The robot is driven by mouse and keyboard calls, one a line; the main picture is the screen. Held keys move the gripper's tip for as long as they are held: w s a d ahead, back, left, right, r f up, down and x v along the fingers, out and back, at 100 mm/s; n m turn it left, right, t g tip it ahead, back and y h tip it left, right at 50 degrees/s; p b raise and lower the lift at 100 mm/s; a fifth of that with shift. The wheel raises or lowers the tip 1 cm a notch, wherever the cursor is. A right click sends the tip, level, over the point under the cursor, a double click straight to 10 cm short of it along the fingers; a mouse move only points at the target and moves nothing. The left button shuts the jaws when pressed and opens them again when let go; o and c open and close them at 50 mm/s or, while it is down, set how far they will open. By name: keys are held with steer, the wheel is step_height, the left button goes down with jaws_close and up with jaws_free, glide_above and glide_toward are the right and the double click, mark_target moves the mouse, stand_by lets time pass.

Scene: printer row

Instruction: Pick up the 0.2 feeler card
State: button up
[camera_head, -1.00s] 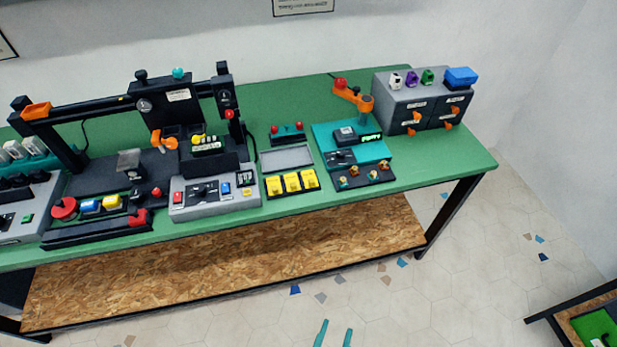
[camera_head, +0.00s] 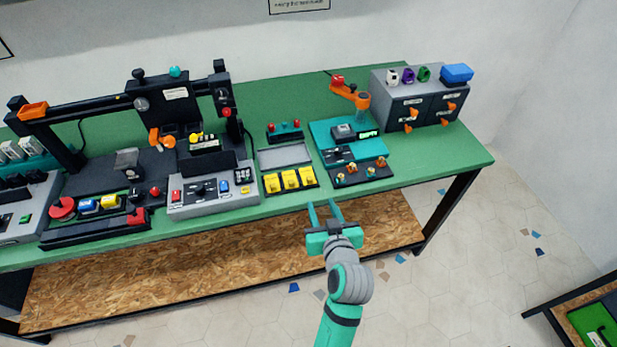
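Three yellow cards stand side by side in a black holder (camera_head: 292,190) at the table's front edge: a left card (camera_head: 272,183), a middle card (camera_head: 290,179) and a right card (camera_head: 306,177). They look like the feeler cards, but their markings are too small to read, so I cannot tell which is the 0.2 card. My gripper (camera_head: 322,204) is open and empty. Its two teal fingers point toward the table, with the tips near the front edge, just right of and in front of the holder in the picture. Nothing hides the cards.
A grey tray (camera_head: 285,157) lies behind the cards. A grey control box (camera_head: 212,197) stands left of them. A black rack with small brass parts (camera_head: 361,174) and a teal device (camera_head: 333,133) stand right. The green table (camera_head: 440,158) is clear at its right front.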

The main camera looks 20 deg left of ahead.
mark_target(310, 177)
steer(key=shift+n+g+y, duration=0.3)
steer(key=shift+n+y, duration=0.1)
steer(key=shift+n, duration=0.2)
steer(key=x, duration=0.4)
steer(key=r+x, duration=0.1)
steer(key=x, duration=0.2)
steer(key=w+r+x, duration=0.1)
steer(key=x, duration=0.3)
steer(key=shift+w+a+r, duration=0.1)
steer(key=shift+w+a, duration=0.1)
steer(key=shift+a, duration=0.25)
jaws_close()
